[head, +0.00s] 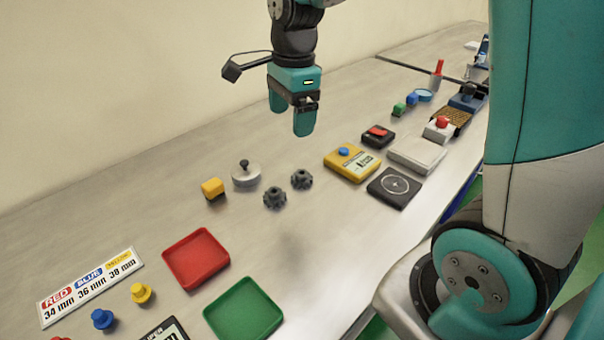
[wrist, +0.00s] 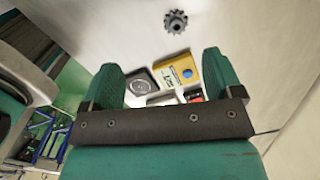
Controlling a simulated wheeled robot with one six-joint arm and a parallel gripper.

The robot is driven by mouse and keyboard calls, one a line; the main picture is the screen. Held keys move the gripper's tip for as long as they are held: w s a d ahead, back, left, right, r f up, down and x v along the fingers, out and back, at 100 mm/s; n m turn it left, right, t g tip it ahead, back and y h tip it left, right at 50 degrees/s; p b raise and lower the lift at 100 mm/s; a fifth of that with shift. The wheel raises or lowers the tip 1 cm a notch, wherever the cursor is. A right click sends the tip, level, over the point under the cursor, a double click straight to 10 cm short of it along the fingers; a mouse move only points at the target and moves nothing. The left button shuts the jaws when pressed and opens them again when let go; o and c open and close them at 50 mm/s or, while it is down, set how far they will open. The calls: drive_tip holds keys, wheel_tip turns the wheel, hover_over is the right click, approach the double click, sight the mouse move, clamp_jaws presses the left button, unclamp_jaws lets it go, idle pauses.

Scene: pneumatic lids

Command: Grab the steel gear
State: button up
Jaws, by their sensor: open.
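Two small dark grey gears lie side by side on the bench in the head view, a front one (head: 275,198) and a back one (head: 301,179). They look alike, and I cannot tell which is the steel one. One gear (wrist: 176,21) shows at the top of the wrist view, beyond my fingertips; I cannot tell which of the two it is. My gripper (head: 291,115) hangs above the bench, higher than the gears and apart from them. In the wrist view its two green fingers (wrist: 161,72) are spread with nothing held between them.
A yellow device (head: 340,168), a black square plate (head: 394,188) and a white scale (head: 418,158) stand right. Red (head: 224,266) and green (head: 276,324) trays lie in front.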

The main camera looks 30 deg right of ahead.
drive_tip(key=w+d+f+m, duration=0.1)
drive_tip(key=w+d+m, duration=0.25)
drive_tip(key=m, duration=0.25)
drive_tip(key=p, duration=0.2)
hover_over(301, 172)
drive_tip(key=shift+h, duration=0.4)
wheel_tip(301, 172, down, 12)
drive_tip(key=shift+d+f, duration=0.1)
drive_tip(key=shift+d, duration=0.05)
drive_tip(key=shift+s+f+p, duration=0.1)
drive_tip(key=shift+f+p, duration=0.5)
drive_tip(key=shift+f, duration=2)
drive_tip(key=c, duration=1)
drive_tip(key=shift+c, duration=0.7)
drive_tip(key=shift+r, duration=0.15)
